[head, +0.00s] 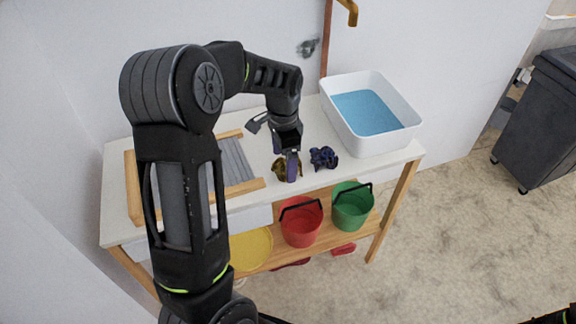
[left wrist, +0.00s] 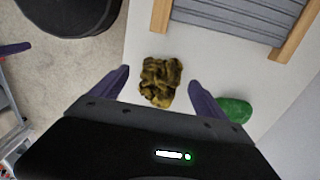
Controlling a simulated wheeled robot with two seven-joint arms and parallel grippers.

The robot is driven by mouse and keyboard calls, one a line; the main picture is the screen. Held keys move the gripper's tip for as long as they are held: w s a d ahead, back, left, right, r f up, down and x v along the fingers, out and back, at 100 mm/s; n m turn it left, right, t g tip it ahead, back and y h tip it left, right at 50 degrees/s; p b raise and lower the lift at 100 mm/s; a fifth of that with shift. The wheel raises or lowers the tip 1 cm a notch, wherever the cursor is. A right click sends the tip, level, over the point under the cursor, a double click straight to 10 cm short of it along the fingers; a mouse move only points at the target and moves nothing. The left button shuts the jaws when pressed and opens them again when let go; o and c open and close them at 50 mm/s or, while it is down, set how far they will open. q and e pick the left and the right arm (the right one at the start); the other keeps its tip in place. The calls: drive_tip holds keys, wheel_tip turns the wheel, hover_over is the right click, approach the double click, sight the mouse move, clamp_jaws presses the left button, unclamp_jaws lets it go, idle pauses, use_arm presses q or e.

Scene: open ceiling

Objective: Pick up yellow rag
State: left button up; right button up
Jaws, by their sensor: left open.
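The yellow rag (head: 279,169) is a crumpled dark-yellow lump on the white tabletop, near its front edge, partly hidden by my left gripper in the head view. My left gripper (head: 287,164) points down at it with its purple fingers. In the left wrist view the rag (left wrist: 160,82) shows between and ahead of the two spread fingertips (left wrist: 163,83), with clear gaps on both sides. The left gripper is open and empty. I cannot tell its exact height above the table.
A dark blue-purple crumpled rag (head: 323,158) lies just right of the gripper. A green lump (left wrist: 235,110) lies near one finger in the wrist view. A white basin (head: 392,137) stands at the right, a wood-framed washboard (head: 238,160) at the left. Red (head: 301,225) and green (head: 351,208) buckets stand below.

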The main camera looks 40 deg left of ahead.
sight(284, 165)
use_arm(q)
wheel_tip(284, 165, down, 2)
drive_tip(key=shift+f, duration=0.1)
drive_tip(key=shift+c, duration=0.5)
drive_tip(key=c, duration=1.3)
wheel_tip(284, 165, up, 10)
drive_tip(key=shift+r, duration=0.1)
drive_tip(key=shift+c, duration=0.2)
idle(0.4)
